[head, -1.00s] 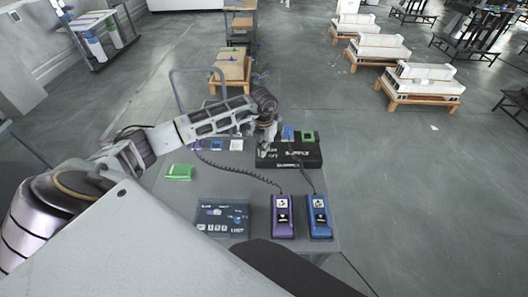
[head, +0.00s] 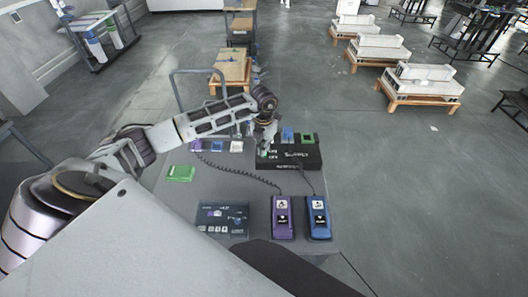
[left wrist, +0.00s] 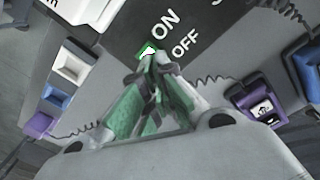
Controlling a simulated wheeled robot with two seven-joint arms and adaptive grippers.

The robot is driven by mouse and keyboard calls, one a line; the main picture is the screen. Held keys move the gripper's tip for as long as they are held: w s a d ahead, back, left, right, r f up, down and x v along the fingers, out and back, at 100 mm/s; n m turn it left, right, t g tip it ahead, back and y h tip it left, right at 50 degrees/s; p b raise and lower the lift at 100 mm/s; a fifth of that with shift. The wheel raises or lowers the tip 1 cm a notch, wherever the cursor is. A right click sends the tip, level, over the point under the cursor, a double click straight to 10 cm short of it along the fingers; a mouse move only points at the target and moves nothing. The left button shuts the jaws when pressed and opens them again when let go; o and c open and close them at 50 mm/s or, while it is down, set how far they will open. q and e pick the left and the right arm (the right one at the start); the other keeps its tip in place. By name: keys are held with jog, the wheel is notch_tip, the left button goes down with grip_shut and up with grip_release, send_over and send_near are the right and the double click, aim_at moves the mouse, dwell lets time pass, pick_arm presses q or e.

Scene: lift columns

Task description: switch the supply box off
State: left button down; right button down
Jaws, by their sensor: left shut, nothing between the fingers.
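The supply box (head: 306,161) is a black box with white lettering at the far right of the grey table. In the left wrist view its dark top (left wrist: 125,25) shows the words ON and OFF. A small green-edged switch (left wrist: 148,50) sits beside the ON lettering. My left gripper (head: 264,154) is over the left end of the box, pointing down. In the left wrist view its closed, empty fingertips (left wrist: 155,62) are right at the switch and partly cover it. I cannot tell whether they touch it. My right gripper is not in view.
A purple pendant (head: 283,218) and a blue pendant (head: 318,218) with coiled cables lie at the table's front right, beside a dark panel (head: 222,219). A green block (head: 180,173) lies left. Small coloured holders line the back. Bare table (head: 215,180) lies between.

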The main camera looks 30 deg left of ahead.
pick_arm(q)
jog(key=shift+r+p, duration=1.35)
jog(key=shift+r, duration=1.2)
jog(key=shift+f, duration=0.1)
